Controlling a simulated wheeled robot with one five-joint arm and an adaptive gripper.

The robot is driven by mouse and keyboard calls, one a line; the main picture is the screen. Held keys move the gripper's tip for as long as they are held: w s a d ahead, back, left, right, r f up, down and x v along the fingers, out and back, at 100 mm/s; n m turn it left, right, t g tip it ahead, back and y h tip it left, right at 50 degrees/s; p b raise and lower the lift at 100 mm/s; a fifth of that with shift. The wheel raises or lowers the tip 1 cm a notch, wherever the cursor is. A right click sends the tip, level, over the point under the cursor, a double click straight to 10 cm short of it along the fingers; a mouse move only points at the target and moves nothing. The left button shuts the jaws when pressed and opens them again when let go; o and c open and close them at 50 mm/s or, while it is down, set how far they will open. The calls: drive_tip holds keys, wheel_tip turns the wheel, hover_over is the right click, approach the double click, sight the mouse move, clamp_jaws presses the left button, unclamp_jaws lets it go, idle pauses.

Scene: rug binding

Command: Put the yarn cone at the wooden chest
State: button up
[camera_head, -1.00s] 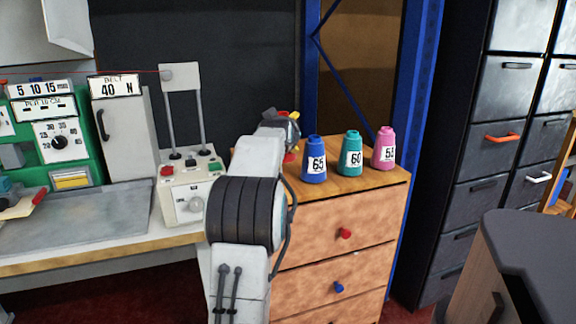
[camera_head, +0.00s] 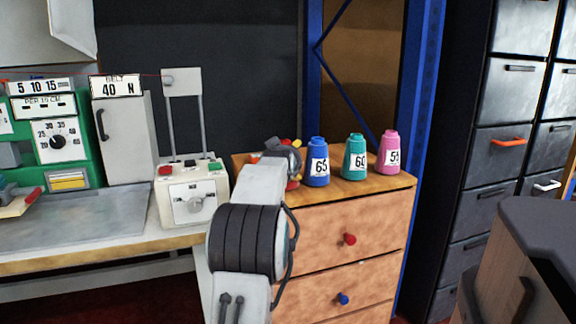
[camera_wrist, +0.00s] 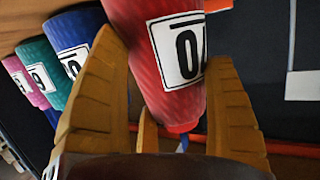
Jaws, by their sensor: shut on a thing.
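In the head view my gripper (camera_head: 284,156) is over the left part of the wooden chest (camera_head: 375,238). Only a small red part of the held cone (camera_head: 293,184) shows there, behind my arm. Whether its base touches the chest top is hidden. A blue cone (camera_head: 317,172), a teal cone (camera_head: 354,168) and a pink cone (camera_head: 389,157) stand upright in a row on the chest, right of my gripper.
A white control box (camera_head: 193,192) stands on the workbench (camera_head: 90,215) left of the chest. A blue rack post (camera_head: 413,90) rises behind the chest, and dark drawer cabinets (camera_head: 480,190) stand to its right. A narrow front strip of chest top is bare.

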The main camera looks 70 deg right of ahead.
idle(0.3)
drive_tip(key=o, duration=1.2)
drive_tip(key=shift+r, duration=0.1)
